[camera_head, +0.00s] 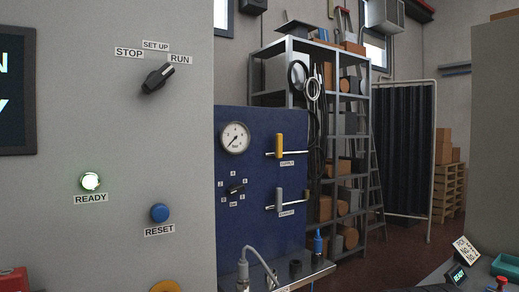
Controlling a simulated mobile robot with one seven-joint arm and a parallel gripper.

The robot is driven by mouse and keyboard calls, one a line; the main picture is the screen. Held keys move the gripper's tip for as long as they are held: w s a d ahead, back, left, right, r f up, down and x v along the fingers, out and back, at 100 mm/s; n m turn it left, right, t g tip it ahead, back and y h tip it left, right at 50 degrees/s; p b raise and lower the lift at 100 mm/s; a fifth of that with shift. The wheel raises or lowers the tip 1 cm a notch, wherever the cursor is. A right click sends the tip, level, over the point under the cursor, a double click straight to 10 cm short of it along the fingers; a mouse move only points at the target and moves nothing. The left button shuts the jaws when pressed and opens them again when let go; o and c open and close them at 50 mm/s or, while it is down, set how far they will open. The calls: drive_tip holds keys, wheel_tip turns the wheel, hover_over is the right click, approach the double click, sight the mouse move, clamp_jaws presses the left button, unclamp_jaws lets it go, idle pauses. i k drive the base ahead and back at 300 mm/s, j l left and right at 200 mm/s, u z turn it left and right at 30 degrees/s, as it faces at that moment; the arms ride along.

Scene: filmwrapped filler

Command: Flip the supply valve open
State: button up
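The supply valve (279,146) has a yellow lever and sits at the upper right of a blue panel (258,180). Its lever stands upright, across a short horizontal metal pipe. A small label below it seems to read SUPPLY. Below it is a second valve (279,199) with a grey upright lever on a similar pipe; its label is hard to read. A round pressure gauge (235,138) is at the panel's upper left, its numbers too small to read. My gripper is not in view.
A grey cabinet front at left carries a selector knob (158,77) pointing towards RUN, a lit READY lamp (90,181) and a blue RESET button (159,213). A metal ledge (305,275) with fittings juts out below the blue panel. Loaded shelving (367,150) stands behind.

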sight(278, 154)
drive_tip(key=i+l+u, duration=0.15)
drive_tip(key=l, duration=0.2)
drive_tip(key=i+l+u, duration=0.15)
drive_tip(key=l, duration=0.2)
drive_tip(key=i+l+u, duration=0.15)
drive_tip(key=l, duration=0.2)
drive_tip(key=i+l+u, duration=0.2)
drive_tip(key=l, duration=0.2)
drive_tip(key=l+u, duration=0.15)
drive_tip(key=l, duration=0.25)
drive_tip(key=i+l+u, duration=0.15)
drive_tip(key=l, duration=0.3)
drive_tip(key=j+z, duration=0.6)
drive_tip(key=l+u, duration=0.65)
